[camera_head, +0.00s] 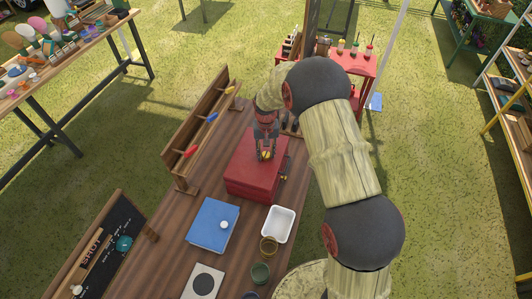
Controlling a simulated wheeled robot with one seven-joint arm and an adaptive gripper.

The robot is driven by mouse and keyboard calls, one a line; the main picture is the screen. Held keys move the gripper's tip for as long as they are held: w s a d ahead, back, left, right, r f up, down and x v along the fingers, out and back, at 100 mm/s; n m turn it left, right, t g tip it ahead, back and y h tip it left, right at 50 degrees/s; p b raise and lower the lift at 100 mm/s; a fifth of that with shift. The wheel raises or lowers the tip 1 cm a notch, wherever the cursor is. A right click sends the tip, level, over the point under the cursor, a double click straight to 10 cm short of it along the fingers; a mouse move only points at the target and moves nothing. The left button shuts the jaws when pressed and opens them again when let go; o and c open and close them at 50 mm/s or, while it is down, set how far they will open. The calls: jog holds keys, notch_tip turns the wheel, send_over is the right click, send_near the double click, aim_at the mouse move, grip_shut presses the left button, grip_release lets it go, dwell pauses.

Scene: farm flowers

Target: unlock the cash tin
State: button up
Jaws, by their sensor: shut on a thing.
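The red cash tin (243,178) sits with its lid down on the wooden table, in the middle of the head view. My gripper (266,152) points down over the tin's top and is shut on a small yellow piece (265,156). The piece is too small to name surely. I cannot tell whether it touches the lid. A small brass-coloured fitting (284,178) shows at the tin's right side; its details are too small to read. My fingers hide part of the lid.
A wooden rack (202,120) with coloured handles stands left of the tin. A blue book (212,222) with a white knob, a white tray (278,224), a brass ring (268,246) and a green cup (260,273) lie nearer. My arm passes along the right side.

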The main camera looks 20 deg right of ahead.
aim_at(266, 154)
dwell(0.4)
jog(key=o, duration=1.2)
jog(key=shift+c, duration=0.2)
jog(key=shift+r, duration=0.1)
notch_tip(266, 154, up, 12)
